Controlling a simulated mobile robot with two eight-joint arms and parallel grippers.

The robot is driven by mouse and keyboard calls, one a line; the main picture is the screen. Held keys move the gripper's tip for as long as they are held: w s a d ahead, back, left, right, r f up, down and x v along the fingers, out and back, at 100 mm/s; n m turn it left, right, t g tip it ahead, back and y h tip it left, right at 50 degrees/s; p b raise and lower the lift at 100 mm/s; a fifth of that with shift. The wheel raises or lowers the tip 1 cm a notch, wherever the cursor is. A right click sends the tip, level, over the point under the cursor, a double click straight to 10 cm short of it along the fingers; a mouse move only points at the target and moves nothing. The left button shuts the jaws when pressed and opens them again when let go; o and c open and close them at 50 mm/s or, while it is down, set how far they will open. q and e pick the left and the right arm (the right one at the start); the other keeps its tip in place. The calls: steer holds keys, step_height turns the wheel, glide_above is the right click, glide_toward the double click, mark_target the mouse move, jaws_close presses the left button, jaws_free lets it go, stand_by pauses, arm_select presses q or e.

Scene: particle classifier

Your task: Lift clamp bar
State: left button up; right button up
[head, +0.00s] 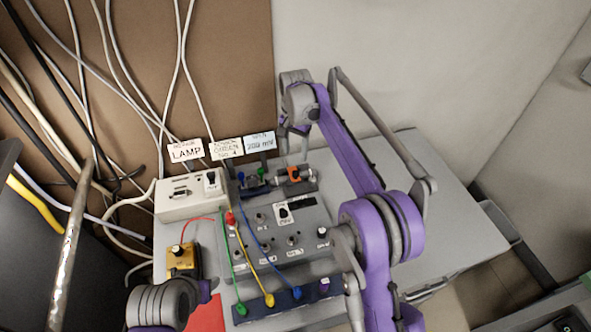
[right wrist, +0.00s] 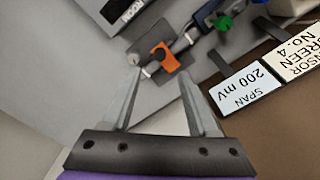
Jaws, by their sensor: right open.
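The only clamp-like part I see is a small orange piece (head: 294,173) on a dark and metallic bar assembly at the back of the grey control panel (head: 285,222). The orange piece also shows in the right wrist view (right wrist: 163,58), just beyond the fingertips. I cannot tell which part is the clamp bar itself. My right gripper (right wrist: 160,80) is open and empty, its two grey fingers pointing at the orange piece from either side in the picture. In the head view my arm partly hides this gripper. My left arm shows at the lower left; its gripper is not in view.
Signs stand behind the panel, including LAMP (head: 186,150) and SPAN 200 mV (right wrist: 247,87). A beige box (head: 180,200) stands left of the panel, and a yellow box (head: 183,260) in front of it. Colored leads cross the panel. The grey tabletop is bare at right.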

mark_target(296, 172)
step_height(296, 172, down, 9)
steer(key=shift+r, duration=0.1)
stand_by(0.3)
jaws_close()
stand_by(1.3)
